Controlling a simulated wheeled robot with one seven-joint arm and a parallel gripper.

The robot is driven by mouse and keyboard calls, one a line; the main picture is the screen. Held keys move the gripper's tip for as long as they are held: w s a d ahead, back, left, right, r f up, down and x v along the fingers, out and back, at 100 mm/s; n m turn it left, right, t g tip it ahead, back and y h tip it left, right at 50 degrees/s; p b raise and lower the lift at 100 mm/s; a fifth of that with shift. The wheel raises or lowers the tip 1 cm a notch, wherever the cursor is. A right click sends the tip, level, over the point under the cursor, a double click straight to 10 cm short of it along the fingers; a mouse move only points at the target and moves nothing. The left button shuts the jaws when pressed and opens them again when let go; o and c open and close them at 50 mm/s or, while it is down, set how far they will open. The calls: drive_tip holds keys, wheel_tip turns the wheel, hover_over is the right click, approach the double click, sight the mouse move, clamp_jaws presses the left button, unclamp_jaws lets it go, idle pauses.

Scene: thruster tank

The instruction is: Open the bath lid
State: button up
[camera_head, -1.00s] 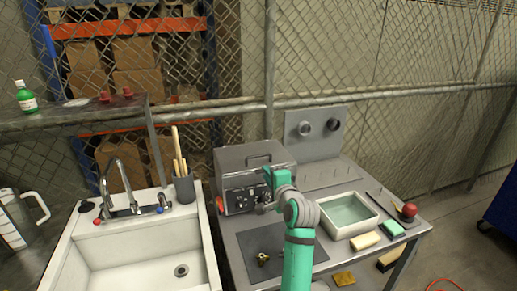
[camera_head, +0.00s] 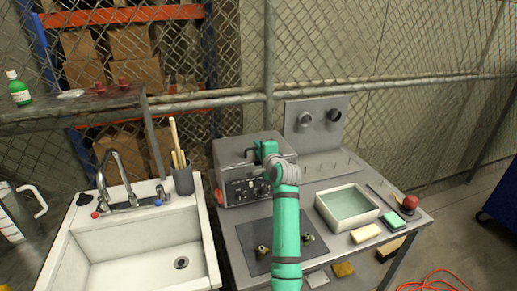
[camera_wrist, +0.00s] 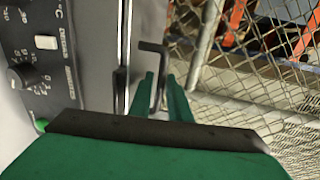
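The bath is a grey metal box (camera_head: 227,160) on the steel bench, with a dark control panel of knobs on its front. Its lid (camera_head: 235,146) lies flat and looks shut. My gripper (camera_head: 264,149) is over the right part of the lid and hides the lid handle in the head view. In the wrist view, the two green fingers of my gripper (camera_wrist: 160,90) stand either side of the thin metal handle (camera_wrist: 158,62). The gap is narrow, and I cannot tell whether they press on it. The control panel (camera_wrist: 35,50) is at the left there.
A white sink (camera_head: 80,240) is left of the bath, with a cup of sticks (camera_head: 183,181) between them. A white tray of liquid (camera_head: 322,209) and sponges (camera_head: 364,234) lie to the right. A grey panel (camera_head: 296,132) and wire fence stand behind.

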drive_tip(key=shift+w, duration=0.2)
clamp_jaws()
